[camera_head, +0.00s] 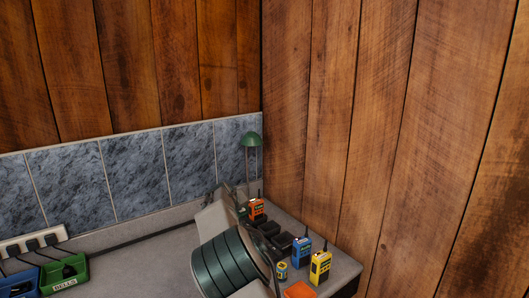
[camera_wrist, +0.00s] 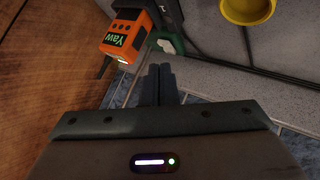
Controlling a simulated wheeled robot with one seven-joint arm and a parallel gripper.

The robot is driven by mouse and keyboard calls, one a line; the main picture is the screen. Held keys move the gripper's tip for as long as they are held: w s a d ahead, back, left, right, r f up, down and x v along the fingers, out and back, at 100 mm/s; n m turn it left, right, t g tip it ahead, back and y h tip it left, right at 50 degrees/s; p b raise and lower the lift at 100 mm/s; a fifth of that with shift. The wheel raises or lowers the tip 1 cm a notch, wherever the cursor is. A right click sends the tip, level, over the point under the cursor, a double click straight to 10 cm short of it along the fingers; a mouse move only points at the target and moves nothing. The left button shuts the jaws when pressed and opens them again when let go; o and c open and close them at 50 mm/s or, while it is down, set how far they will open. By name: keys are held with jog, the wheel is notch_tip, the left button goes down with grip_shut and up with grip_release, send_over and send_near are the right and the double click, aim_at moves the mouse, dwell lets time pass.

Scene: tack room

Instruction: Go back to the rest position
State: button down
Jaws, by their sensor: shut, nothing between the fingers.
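My gripper shows in the wrist view (camera_wrist: 160,84), with its two dark fingers together and nothing between them. An orange radio (camera_wrist: 127,36) labelled "Yaw" is just beyond the fingertips, up and to the left, apart from them. A dark green item (camera_wrist: 170,43) is beside it, close above the fingertips. In the head view, a ribbed dark green cylinder and pale grey parts, apparently my arm, stand over the counter's right part. I cannot make out the fingers clearly there.
The grey counter (camera_head: 150,265) runs along tiles to a wooden corner. An orange radio (camera_head: 257,209), a blue radio (camera_head: 301,251) and a yellow radio (camera_head: 320,266) stand on its right. A green box (camera_head: 65,275), blue box (camera_head: 20,284) and power strip (camera_head: 35,243) are left. Mid-counter is clear.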

jog(key=s+d+r+m+g, duration=0.2)
jog(key=s+d+r, duration=0.2)
jog(key=s+d, duration=0.55)
jog(key=s+d+r+m+g, duration=0.2)
jog(key=s+d+r+m, duration=0.15)
jog(key=s+d, duration=0.6)
jog(key=s+d+f+g, duration=0.1)
jog(key=s+d, duration=0.2)
jog(key=s, duration=1.2)
jog(key=s+d+f+g+y, duration=0.1)
jog(key=s+d, duration=0.2)
jog(key=s, duration=1.3)
jog(key=shift+a, duration=0.1)
